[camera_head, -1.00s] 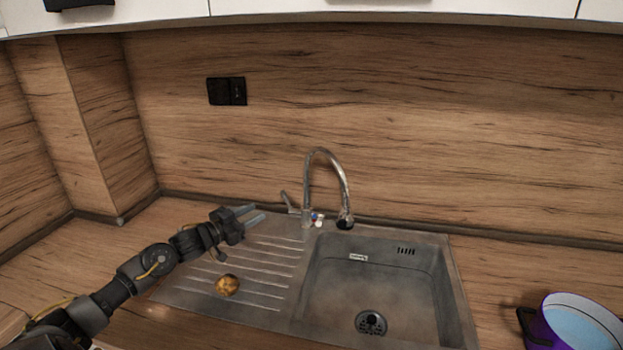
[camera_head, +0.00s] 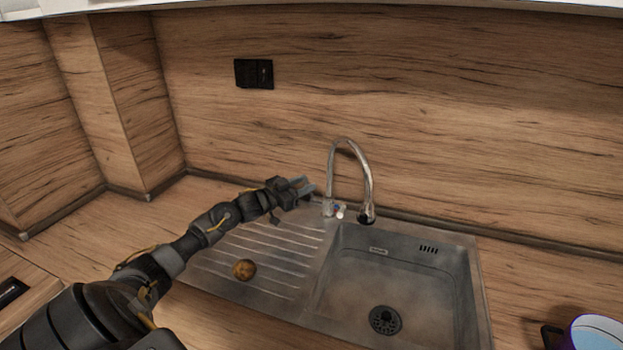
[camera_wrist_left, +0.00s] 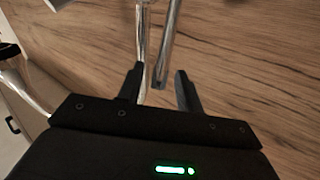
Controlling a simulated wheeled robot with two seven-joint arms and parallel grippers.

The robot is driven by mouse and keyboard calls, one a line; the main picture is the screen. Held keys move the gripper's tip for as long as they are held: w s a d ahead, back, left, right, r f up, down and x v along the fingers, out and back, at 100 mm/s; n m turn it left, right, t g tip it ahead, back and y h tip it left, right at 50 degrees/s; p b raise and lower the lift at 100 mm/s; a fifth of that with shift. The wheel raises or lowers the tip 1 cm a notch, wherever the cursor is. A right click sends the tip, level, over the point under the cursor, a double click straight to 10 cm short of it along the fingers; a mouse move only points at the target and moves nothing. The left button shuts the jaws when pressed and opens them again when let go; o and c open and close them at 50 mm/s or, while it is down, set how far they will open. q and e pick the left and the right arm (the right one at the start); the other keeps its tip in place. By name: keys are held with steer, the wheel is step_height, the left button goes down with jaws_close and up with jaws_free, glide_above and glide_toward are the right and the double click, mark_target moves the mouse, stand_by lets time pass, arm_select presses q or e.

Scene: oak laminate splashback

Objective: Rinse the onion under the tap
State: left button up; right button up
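The onion (camera_head: 244,269) is a small golden-brown ball on the ribbed drainboard, left of the sink basin. The tap (camera_head: 371,183) is a chrome gooseneck at the back of the sink, its spout over the basin's rear edge. My left gripper (camera_head: 309,188) is at the tap's left side, covering its lever in the head view. In the left wrist view, the left gripper (camera_wrist_left: 158,84) is open, and a chrome bar (camera_wrist_left: 168,45), seemingly the lever, ends between its fingers. I cannot tell whether they touch. My right gripper is out of view.
The steel sink basin (camera_head: 345,290) is empty, with a dark drain (camera_head: 385,320). A purple-rimmed pot (camera_head: 592,333) stands at the lower right. Small items (camera_head: 339,211) sit at the tap's base. The wooden splashback (camera_head: 480,130) rises close behind.

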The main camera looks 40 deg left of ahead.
arm_select(q)
steer(key=shift+p+x, duration=0.3)
steer(key=shift+x, duration=1.4)
jaws_close()
